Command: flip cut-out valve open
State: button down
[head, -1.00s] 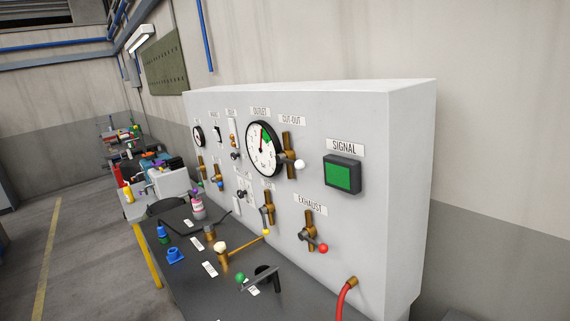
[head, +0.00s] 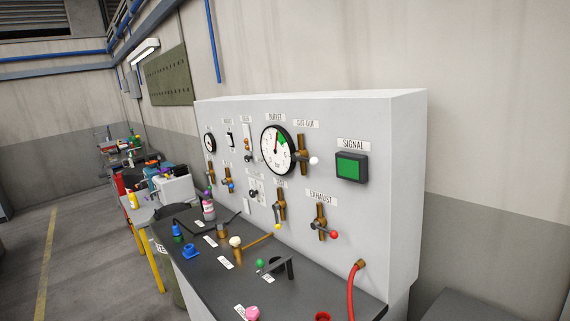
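The cut-out valve (head: 301,155) is a brass valve on the upright grey panel, under the CUT-OUT label (head: 305,124). Its lever ends in a white ball knob (head: 314,160) and points to the right, across the upright brass pipe. The valve sits just right of the large outlet gauge (head: 278,150). My gripper is outside the picture, so whether it is open or shut is hidden.
The exhaust valve (head: 321,222) with a red knob and another brass valve (head: 279,204) with a yellow knob sit lower. A green signal lamp (head: 351,167) is at right. The dark bench top (head: 210,267) carries levers, bottles and a red hose (head: 352,290).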

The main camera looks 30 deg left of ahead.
aim_at(315, 162)
jog(key=k, duration=0.8)
jog(key=u, duration=0.35)
jog(key=i, duration=0.4)
jog(key=u, duration=0.55)
jog(key=i, duration=1.6)
jog(key=z, duration=0.45)
